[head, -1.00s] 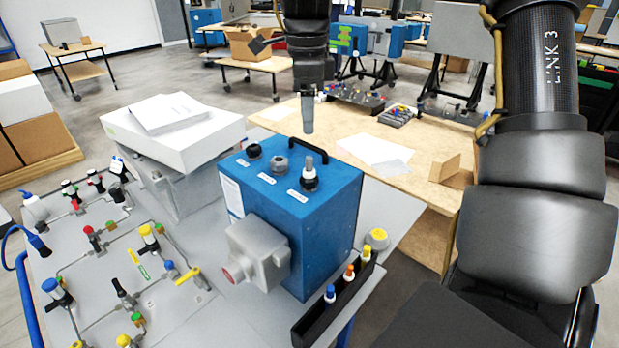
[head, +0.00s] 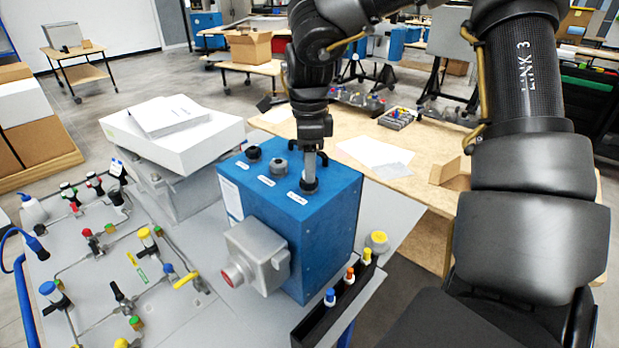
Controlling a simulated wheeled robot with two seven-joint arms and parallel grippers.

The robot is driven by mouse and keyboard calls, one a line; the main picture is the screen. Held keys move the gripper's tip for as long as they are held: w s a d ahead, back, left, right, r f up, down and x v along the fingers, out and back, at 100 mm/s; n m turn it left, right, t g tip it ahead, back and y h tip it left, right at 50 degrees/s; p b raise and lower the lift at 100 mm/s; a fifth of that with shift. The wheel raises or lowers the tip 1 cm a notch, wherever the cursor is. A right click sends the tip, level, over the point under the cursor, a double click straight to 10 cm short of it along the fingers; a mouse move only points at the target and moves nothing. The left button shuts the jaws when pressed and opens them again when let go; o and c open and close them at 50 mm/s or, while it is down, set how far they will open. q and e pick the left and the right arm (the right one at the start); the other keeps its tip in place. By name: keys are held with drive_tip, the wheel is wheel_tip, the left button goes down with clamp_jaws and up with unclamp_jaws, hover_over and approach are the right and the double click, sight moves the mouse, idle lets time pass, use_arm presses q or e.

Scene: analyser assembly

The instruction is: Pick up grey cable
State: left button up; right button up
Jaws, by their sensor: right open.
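The blue analyser box (head: 320,245) stands on the grey bench. On its top are a black connector (head: 253,153) at left, a grey connector (head: 278,167) in the middle and a black connector (head: 309,186) at right. No long grey cable shows; I cannot tell which part is the grey cable. My right gripper (head: 310,176) points straight down with its fingers at the right-hand connector, hiding its upper part. It is open; whether the fingers touch the connector cannot be told. My left gripper is not in view.
A black handle on the box top is partly hidden behind my right gripper. A black rack (head: 330,305) with blue, orange and yellow capped pieces stands in front of the box. A panel of tubes and valves fills the left. A wooden table (head: 425,150) is behind.

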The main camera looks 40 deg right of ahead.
drive_tip(key=shift+a, duration=0.15)
drive_tip(key=shift+c, duration=0.2)
drive_tip(key=c, duration=1)
drive_tip(key=shift+r, duration=0.35)
wheel_tip(320, 180, up, 8)
drive_tip(key=shift+f, duration=0.1)
drive_tip(key=shift+r, duration=0.75)
wheel_tip(320, 180, up, 7)
drive_tip(key=p, duration=0.9)
